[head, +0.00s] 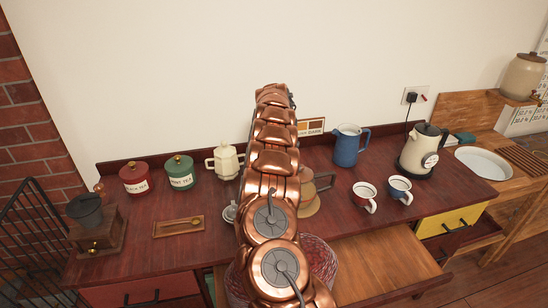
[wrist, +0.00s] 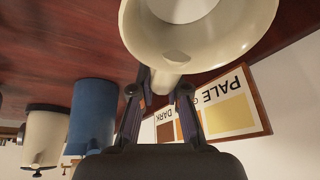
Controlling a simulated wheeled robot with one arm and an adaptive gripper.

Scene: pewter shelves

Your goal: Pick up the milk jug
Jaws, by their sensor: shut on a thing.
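The milk jug, a cream-white vessel with a round open mouth (wrist: 235,42), fills the top middle of the wrist view, which is upside down. Its mouth faces my camera and a pale surface shows inside. My gripper (wrist: 160,95) is shut on a narrow pale part at the jug's near side, likely its handle, with one dark finger on each side. I cannot tell whether the jug touches the counter. In the head view my copper-coloured arm hides the gripper and the jug.
A blue pitcher (head: 347,148), a cream kettle (head: 418,152) and two mugs (head: 363,196) (head: 399,190) stand right of my arm. A cream pot (head: 225,162), green tin (head: 180,173) and red tin (head: 134,178) stand left. A roast-shade sign (wrist: 232,108) is close beside the jug. A lower drawer (head: 385,262) is open.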

